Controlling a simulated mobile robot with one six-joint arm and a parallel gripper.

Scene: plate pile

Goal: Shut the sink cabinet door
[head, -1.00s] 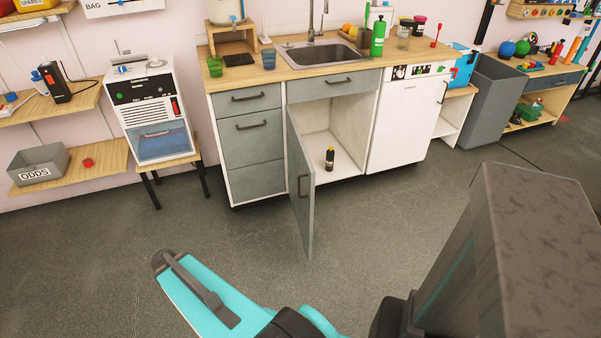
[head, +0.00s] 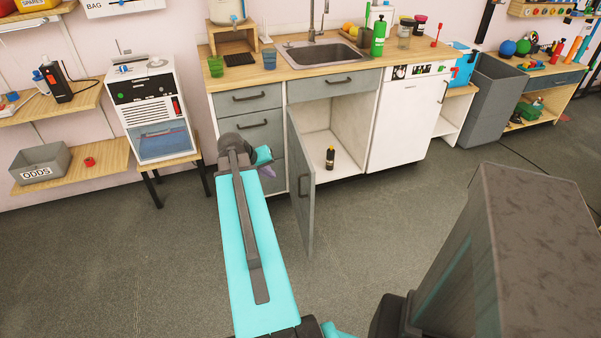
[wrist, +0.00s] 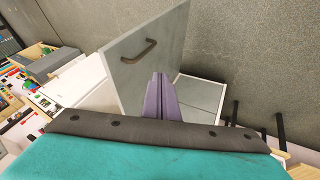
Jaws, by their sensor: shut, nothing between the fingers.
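The grey sink cabinet door (head: 305,205) stands wide open, swung out into the room from its left side. Its dark handle (head: 303,186) is on the face turned toward my gripper; door (wrist: 165,35) and handle (wrist: 139,52) also show in the wrist view. The cabinet interior (head: 350,135) is open, with a dark bottle (head: 330,158) standing on its floor. My gripper (head: 267,171) is left of the door, before the drawers. In the wrist view its purple fingers (wrist: 162,95) are together and empty, overlapping the door's edge; I cannot tell whether they touch it.
Grey drawers (head: 250,103) are just behind my gripper. A sink (head: 322,52) is set in the wooden counter above. A white dishwasher (head: 402,120) stands right of the open cabinet. A white machine on a stool (head: 160,145) stands left. The floor right of the door is clear.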

